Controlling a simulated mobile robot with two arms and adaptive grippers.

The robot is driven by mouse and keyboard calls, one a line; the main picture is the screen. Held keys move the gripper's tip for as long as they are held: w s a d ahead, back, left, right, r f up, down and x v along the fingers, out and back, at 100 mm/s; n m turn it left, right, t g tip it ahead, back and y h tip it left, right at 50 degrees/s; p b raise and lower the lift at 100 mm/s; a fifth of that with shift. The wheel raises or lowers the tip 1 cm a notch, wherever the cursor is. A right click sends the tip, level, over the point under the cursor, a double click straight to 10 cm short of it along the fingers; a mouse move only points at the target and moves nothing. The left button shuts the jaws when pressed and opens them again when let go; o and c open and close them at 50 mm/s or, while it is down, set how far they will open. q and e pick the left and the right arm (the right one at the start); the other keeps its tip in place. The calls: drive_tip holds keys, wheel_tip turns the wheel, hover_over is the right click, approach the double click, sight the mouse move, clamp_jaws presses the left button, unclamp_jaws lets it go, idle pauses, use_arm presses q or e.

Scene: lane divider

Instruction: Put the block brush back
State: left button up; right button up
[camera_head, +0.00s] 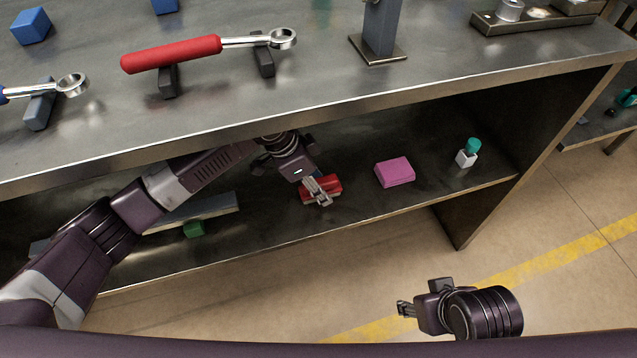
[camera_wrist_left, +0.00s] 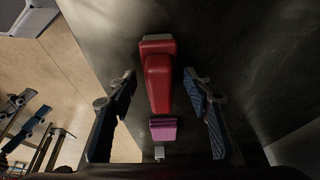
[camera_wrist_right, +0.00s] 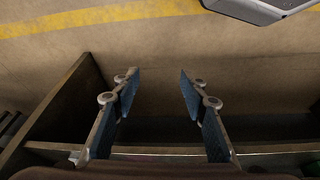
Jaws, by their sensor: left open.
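The red block brush (camera_head: 332,183) lies on the lower shelf, under the tabletop. It also shows in the left wrist view (camera_wrist_left: 158,80), with a raised red grip on top and a greyish strip at its far end. My left gripper (camera_head: 320,199) reaches into the shelf and is over the brush. In the left wrist view, the fingers (camera_wrist_left: 161,88) are apart on either side of the brush, with gaps visible. Its underside is hidden. My right gripper (camera_head: 405,309) is outside the shelf over the floor, open and empty in the right wrist view (camera_wrist_right: 157,75).
A pink block (camera_head: 395,172) and a white bottle with a teal cap (camera_head: 467,153) stand right of the brush on the shelf. A green block (camera_head: 194,229) is to the left. The tabletop (camera_head: 330,90) overhangs the shelf; a red-handled wrench (camera_head: 175,53) rests above.

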use_arm(q)
drive_tip(key=shift+r, duration=0.15)
drive_tip(key=a+r, duration=0.1)
drive_tip(key=a+r+p, duration=0.1)
drive_tip(key=shift+s+a+r, duration=0.1)
drive_tip(key=shift+s+r, duration=0.2)
drive_tip(key=shift+r, duration=0.05)
drive_tip(key=s+a, duration=0.1)
drive_tip(key=a, duration=0.2)
drive_tip(key=s+a+p, duration=0.1)
drive_tip(key=a, duration=0.2)
drive_tip(key=s+a, duration=0.1)
drive_tip(key=a, duration=0.2)
drive_tip(key=shift+s+a+p, duration=0.2)
drive_tip(key=shift+a+p, duration=0.1)
drive_tip(key=shift+a, duration=0.35)
use_arm(e)
drive_tip(key=shift+x, duration=2.7)
drive_tip(key=shift+s+a, duration=0.1)
drive_tip(key=shift+s, duration=0.05)
